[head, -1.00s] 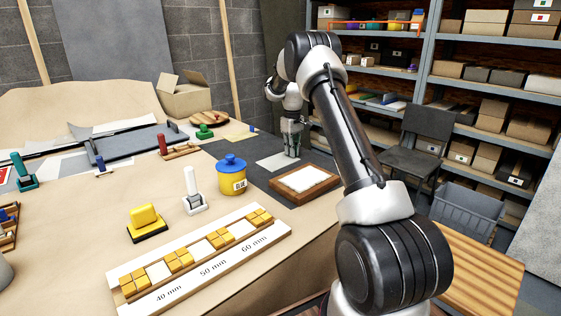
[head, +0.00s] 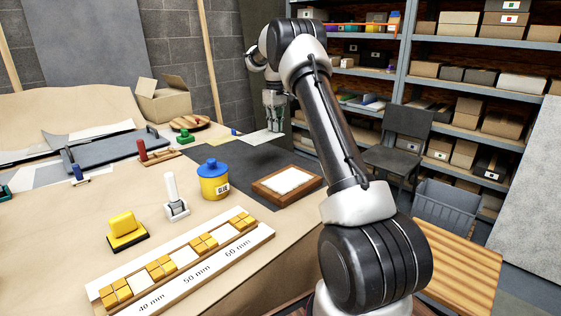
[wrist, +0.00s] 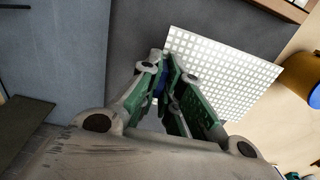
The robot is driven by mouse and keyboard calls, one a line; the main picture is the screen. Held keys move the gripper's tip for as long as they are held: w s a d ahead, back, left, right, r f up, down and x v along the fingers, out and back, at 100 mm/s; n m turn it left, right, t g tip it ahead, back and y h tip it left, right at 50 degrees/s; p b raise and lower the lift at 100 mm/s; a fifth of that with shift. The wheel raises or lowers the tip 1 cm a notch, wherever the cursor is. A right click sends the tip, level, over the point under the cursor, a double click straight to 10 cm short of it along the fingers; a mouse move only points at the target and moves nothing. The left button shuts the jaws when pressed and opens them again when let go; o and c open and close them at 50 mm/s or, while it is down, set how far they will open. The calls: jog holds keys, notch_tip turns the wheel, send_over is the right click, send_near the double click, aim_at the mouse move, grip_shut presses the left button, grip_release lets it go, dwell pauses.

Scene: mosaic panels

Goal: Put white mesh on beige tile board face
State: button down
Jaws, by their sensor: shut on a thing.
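The white mesh (head: 258,139) is a thin pale sheet under my gripper (head: 273,118) in the head view. In the wrist view the mesh (wrist: 222,72) shows as a square white grid beside and beyond the fingertips. My gripper (wrist: 165,85) is shut on a small blue tab of the mesh, mostly hidden between the green finger pads. The mesh looks raised off the bench. The tile board (head: 264,190) has a brown wooden rim and a pale face, and lies flat to the right of the glue pot, apart from the mesh.
A yellow glue pot (head: 214,184) with a blue lid stands left of the board. A white-handled tool (head: 174,200), a yellow block (head: 124,231) and a spacing rack (head: 190,262) are nearer. A dark mat (head: 262,160) lies bare behind the board. Shelves stand at the right.

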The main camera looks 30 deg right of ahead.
jog(key=s+d+r, duration=0.1)
jog(key=s+r, duration=0.5)
send_over(302, 172)
notch_tip(302, 172, down, 10)
jog(key=shift+f, duration=2.15)
